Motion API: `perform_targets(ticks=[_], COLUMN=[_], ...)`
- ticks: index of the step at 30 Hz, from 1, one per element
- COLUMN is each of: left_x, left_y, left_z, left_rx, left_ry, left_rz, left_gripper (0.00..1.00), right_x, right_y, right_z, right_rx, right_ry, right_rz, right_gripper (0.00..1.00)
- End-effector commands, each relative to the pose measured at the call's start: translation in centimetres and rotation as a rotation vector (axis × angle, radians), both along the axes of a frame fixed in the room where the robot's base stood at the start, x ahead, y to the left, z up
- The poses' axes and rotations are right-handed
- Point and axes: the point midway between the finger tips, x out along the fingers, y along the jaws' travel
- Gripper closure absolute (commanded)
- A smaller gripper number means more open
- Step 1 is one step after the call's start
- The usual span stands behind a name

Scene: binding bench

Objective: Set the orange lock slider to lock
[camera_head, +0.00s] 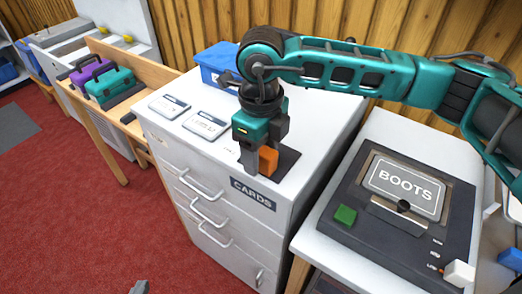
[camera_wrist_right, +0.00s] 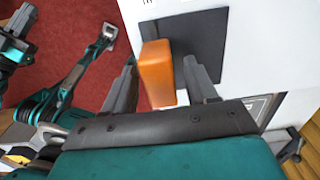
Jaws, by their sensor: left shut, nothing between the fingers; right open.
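The orange lock slider (camera_head: 267,161) is an upright block on a dark plate (camera_head: 285,164) at the front right of the white cabinet top. It also shows in the right wrist view (camera_wrist_right: 157,72). My right gripper (camera_head: 257,158) is open and low over the plate, with one finger on each side of the slider. In the right wrist view, my right gripper (camera_wrist_right: 161,64) shows gaps between the fingers and the block. The lock and unlock marks are not readable. My left gripper (camera_head: 140,287) is shut and empty, low over the red floor at the bottom edge.
A BOOTS machine (camera_head: 404,187) with a green button stands to the right. Toolboxes (camera_head: 108,83) stand at left.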

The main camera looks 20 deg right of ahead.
Motion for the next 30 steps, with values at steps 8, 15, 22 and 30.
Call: perform_targets(ticks=[8, 15, 22, 30], left_x=[-0.01, -0.02, -0.02, -0.03], left_y=[0.01, -0.01, -0.02, -0.04], left_z=[0.02, 0.01, 0.01, 0.02], left_rx=[0.0, 0.0, 0.0, -0.001], left_ry=[0.0, 0.0, 0.0, 0.0], left_rz=[0.0, 0.0, 0.0, -0.001], left_gripper=[1.0, 1.0, 1.0, 1.0], right_x=[0.03, 0.02, 0.01, 0.03], right_y=[0.0, -0.01, 0.0, 0.0], right_z=[-0.57, -0.54, -0.52, -0.5], right_rx=[0.001, 0.001, 0.001, 0.001], right_ry=[-0.001, -0.001, -0.001, -0.001], right_rz=[-0.001, -0.001, 0.0, 0.0], right_gripper=[0.43, 0.57, 0.79, 1.0])
